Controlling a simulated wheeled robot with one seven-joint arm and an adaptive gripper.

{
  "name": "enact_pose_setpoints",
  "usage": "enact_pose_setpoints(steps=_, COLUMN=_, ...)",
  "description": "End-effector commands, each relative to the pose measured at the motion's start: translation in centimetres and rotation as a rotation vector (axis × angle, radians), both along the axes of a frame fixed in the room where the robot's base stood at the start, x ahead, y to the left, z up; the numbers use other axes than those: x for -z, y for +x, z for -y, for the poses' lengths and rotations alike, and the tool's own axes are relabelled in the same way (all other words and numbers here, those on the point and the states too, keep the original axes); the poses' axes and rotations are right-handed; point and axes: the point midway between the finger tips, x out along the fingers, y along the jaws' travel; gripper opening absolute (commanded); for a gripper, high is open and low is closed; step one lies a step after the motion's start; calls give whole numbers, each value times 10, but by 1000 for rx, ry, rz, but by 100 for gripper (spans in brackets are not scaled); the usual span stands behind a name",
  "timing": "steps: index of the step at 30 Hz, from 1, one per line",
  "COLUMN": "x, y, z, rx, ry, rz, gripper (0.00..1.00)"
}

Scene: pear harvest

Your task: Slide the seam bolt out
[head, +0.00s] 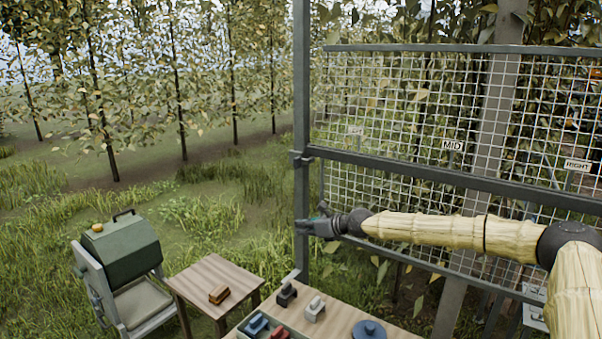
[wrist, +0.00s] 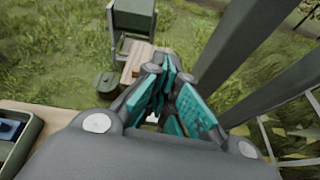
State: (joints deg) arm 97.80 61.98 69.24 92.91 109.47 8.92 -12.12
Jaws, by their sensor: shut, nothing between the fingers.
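A wire mesh panel (head: 410,105) in a grey frame stands at the right in the head view. A small dark fitting (head: 302,158) sits where its rail meets the upright post (head: 301,90); I cannot tell whether it is the seam bolt. I cannot make out a seam bolt for certain in either view. My gripper (head: 304,227) is beside the post, below the rail, pointing left. In the wrist view its teal-padded fingers (wrist: 170,75) are shut and empty. Whether they touch the post is unclear.
A bench (head: 340,322) below holds a tray, several small blocks and a blue round lid (head: 369,330). A small table (head: 213,275) carries a brown block. A green box (head: 122,247) rests on a chair-like stand. Labels MID (head: 453,145) and RIGHT (head: 577,165) hang on the mesh.

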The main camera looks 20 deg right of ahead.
Motion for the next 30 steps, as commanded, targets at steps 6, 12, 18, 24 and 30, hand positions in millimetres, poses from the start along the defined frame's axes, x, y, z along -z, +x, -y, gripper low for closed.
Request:
enact_pose_setpoints(steps=6, x=0, y=0, z=0, rx=0, ry=0, rz=0, gripper=0)
enact_pose_setpoints(steps=12, x=0, y=0, z=0, rx=0, ry=0, rz=0, gripper=0)
enact_pose_setpoints(steps=18, x=0, y=0, z=1, rx=0, ry=0, rz=0, gripper=0)
enact_pose_setpoints(steps=24, x=3, y=-5, z=5, rx=0, ry=0, rz=0, gripper=0)
enact_pose_setpoints(steps=30, x=5, y=-16, z=15, rx=-1, ry=1, rz=1, gripper=0)
